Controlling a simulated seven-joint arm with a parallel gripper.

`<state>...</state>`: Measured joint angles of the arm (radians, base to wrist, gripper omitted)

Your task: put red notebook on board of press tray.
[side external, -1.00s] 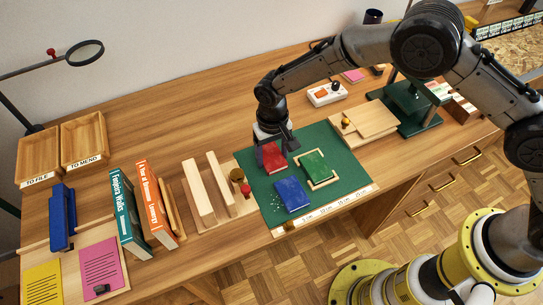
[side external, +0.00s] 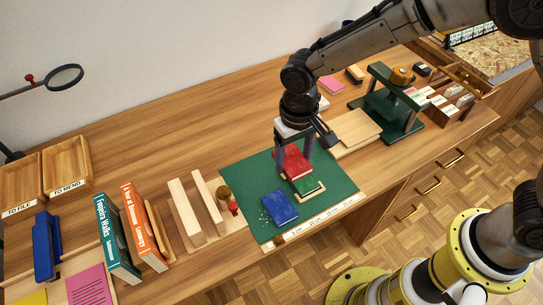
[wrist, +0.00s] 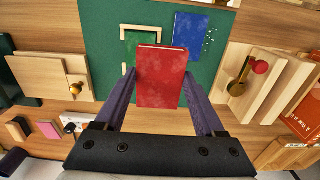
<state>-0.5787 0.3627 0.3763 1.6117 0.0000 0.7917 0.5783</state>
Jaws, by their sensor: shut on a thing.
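The red notebook (side external: 295,160) is held by my gripper (side external: 293,168), raised above the green cutting mat (side external: 250,165). In the side view it covers part of the green notebook (side external: 306,186). In the wrist view the red notebook (wrist: 162,78) lies between my two fingers, its far edge toward the mat. My gripper (wrist: 160,88) is shut on it. The press tray's pale board (side external: 357,130) lies flat beside the dark green press, to the right of my gripper. The board also shows at the left of the wrist view (wrist: 38,76), with a brass knob nearby.
A blue notebook (side external: 280,207) and the wood-framed green notebook lie on the mat. The green press (side external: 395,112) stands tall just right of the board. A pale wooden stand (side external: 185,210) and upright books (side external: 142,228) are at left. The back of the table is mostly clear.

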